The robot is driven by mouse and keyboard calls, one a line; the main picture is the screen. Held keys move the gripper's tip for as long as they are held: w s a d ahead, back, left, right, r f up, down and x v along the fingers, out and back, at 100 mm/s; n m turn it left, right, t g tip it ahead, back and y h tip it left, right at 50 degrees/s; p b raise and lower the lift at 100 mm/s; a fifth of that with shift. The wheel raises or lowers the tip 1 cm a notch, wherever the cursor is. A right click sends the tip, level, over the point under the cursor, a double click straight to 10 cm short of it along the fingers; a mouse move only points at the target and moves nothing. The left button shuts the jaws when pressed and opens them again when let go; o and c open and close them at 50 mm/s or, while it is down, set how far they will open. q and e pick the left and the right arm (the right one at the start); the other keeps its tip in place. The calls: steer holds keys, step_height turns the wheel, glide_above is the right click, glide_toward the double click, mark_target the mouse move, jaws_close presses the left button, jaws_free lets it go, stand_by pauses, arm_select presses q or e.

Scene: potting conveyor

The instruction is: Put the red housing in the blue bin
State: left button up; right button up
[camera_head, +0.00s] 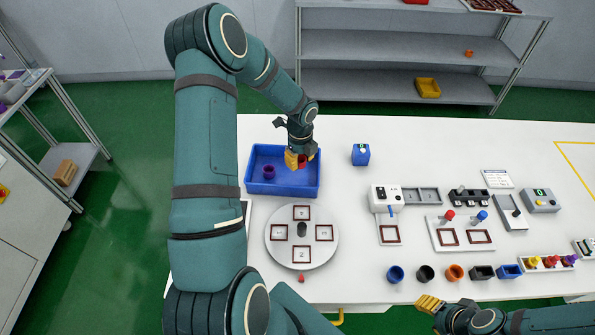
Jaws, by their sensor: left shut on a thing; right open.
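The blue bin (262,188) stands at the left of the white table, with a purple housing (268,172) inside it. My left gripper (300,160) is at the right part of the bin, shut on the red housing (302,161). The red housing is mostly hidden by the yellow fingers. I cannot tell whether it touches the bin floor. My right gripper (429,303) is open and empty at the table's front edge.
A round turntable (302,259) with several square pads stands in front of the bin. A small blue box (360,154) is right of the bin. Several coloured housings (455,272) line the front edge. Fixtures (460,233) fill the right side.

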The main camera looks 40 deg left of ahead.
mark_target(300, 177)
arm_select(q)
steer(key=shift+f, duration=2.85)
steer(key=shift+f+b, duration=0.2)
steer(key=shift+b, duration=0.1)
steer(key=o, duration=0.8)
steer(key=shift+r, duration=0.1)
step_height(300, 177, up, 12)
steer(key=shift+r+p, duration=0.15)
steer(key=shift+p, duration=0.35)
